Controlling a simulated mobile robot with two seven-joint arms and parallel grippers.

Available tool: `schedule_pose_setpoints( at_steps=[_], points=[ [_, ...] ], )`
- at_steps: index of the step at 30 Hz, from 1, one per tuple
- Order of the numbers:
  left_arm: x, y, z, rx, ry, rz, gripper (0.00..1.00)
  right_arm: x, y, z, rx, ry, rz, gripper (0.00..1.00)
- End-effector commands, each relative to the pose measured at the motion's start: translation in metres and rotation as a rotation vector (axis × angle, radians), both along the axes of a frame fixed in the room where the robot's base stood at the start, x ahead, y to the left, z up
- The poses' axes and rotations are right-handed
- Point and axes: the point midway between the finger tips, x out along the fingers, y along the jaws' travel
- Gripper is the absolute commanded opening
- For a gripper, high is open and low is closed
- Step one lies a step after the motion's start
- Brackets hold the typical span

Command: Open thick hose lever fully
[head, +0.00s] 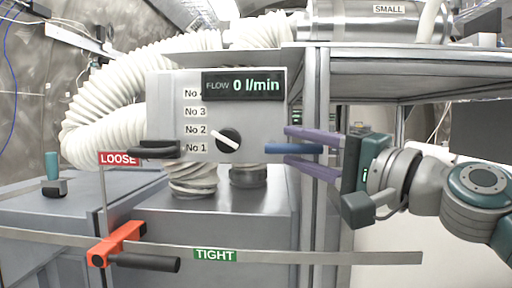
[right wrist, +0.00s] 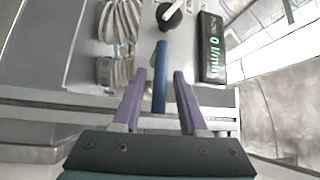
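A blue lever (head: 293,148) sticks out from the right side of a grey control box (head: 222,95). The lever also shows in the right wrist view (right wrist: 160,75). My right gripper (head: 286,147) comes in from the right, with its purple fingers spread on both sides of the lever. In the right wrist view a gap shows between each finger and the lever, so the gripper is open. A thick white ribbed hose (head: 105,95) runs behind the box. The display (head: 243,86) reads 0 l/min. My left gripper is not in view.
A black dial (head: 229,140) sits on the box beside labels No 1 to No 4. A black handle (head: 155,150) is at its left. An orange clamp (head: 116,243) sits on a metal bar in front, near LOOSE and TIGHT labels. A steel frame post (head: 317,220) stands close to my right gripper.

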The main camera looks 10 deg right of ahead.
Motion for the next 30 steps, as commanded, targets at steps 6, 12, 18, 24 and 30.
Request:
schedule_pose_setpoints(
  at_steps=[6, 12, 18, 24, 30],
  points=[
    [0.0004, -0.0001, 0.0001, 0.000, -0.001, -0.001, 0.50, -0.0002, -0.0002, -0.0001, 0.000, 0.000, 0.000, 0.16],
    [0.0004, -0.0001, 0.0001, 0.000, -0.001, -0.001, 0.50, -0.0003, -0.0003, -0.0001, 0.000, 0.001, 0.000, 0.00],
    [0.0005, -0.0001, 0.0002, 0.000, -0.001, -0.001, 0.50, -0.0002, -0.0004, -0.0001, 0.000, 0.001, 0.000, 0.00],
    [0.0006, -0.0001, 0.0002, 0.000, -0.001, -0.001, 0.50, -0.0002, -0.0004, -0.0001, 0.000, 0.000, 0.000, 0.00],
    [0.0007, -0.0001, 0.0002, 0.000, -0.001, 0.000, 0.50, -0.0003, -0.0004, 0.0000, 0.000, 0.000, 0.000, 0.00]
  ],
)
